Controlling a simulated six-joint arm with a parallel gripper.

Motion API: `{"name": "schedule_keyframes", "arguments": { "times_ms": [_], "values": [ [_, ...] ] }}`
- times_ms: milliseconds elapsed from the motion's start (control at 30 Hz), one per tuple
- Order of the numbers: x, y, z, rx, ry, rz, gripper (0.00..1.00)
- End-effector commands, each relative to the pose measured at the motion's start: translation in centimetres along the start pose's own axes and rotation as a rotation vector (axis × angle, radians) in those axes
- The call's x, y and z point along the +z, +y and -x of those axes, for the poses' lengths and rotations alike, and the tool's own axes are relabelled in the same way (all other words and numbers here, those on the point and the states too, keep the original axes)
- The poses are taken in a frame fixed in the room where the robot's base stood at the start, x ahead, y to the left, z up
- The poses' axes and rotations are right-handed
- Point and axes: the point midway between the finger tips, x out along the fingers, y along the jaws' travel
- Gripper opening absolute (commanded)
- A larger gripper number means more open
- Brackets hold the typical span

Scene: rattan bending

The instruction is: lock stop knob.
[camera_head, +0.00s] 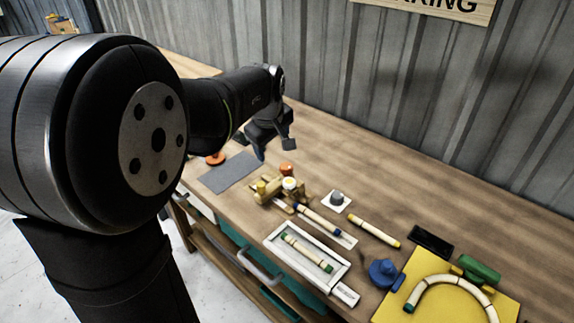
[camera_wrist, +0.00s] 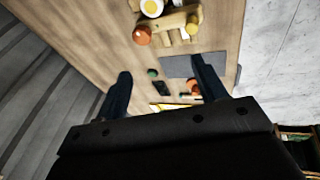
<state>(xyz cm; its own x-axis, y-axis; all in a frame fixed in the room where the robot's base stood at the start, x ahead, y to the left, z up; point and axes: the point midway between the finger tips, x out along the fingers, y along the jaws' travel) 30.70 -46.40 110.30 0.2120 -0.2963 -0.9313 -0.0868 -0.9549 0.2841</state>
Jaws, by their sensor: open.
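A wooden bending jig (camera_head: 268,190) stands on the bench with an orange knob (camera_head: 287,170), a yellow knob (camera_head: 261,187) and a white-topped round part (camera_head: 289,184). I cannot tell for sure which is the stop knob. In the wrist view the jig (camera_wrist: 168,20) is at the top edge, with the orange knob (camera_wrist: 142,36) at its left and the yellow knob (camera_wrist: 192,27) at its right. My gripper (camera_head: 275,149) is open and empty, above the bench behind the jig. In the wrist view its two fingers (camera_wrist: 160,70) are spread apart, touching nothing.
A grey mat (camera_head: 229,173) and an orange-red round piece (camera_head: 215,158) lie left of the jig. A white tray (camera_head: 272,240) with a rattan piece, a grey knob (camera_head: 337,197) on a white plate, a blue part (camera_head: 383,273) and a yellow board (camera_head: 398,303) lie to the right.

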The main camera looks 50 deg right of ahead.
Motion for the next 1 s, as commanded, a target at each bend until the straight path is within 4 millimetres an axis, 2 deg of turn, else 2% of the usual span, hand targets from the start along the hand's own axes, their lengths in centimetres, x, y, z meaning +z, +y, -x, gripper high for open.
{"name": "schedule_keyframes", "arguments": {
  "times_ms": [33, 200, 333, 467, 567, 1000],
  "values": [
    [0.5, 1.6, -0.2, -0.026, 0.010, -0.070, 0.57],
    [1.5, 5.8, -0.2, -0.129, 0.072, -0.289, 0.57],
    [1.9, 7.3, -0.1, -0.173, 0.103, -0.366, 0.57],
    [1.7, 7.3, -1.0, -0.182, 0.107, -0.377, 0.57],
    [1.5, 7.0, -2.6, -0.183, 0.106, -0.376, 0.57],
    [0.2, 5.5, -12.0, -0.181, 0.104, -0.374, 0.57]
  ]
}}
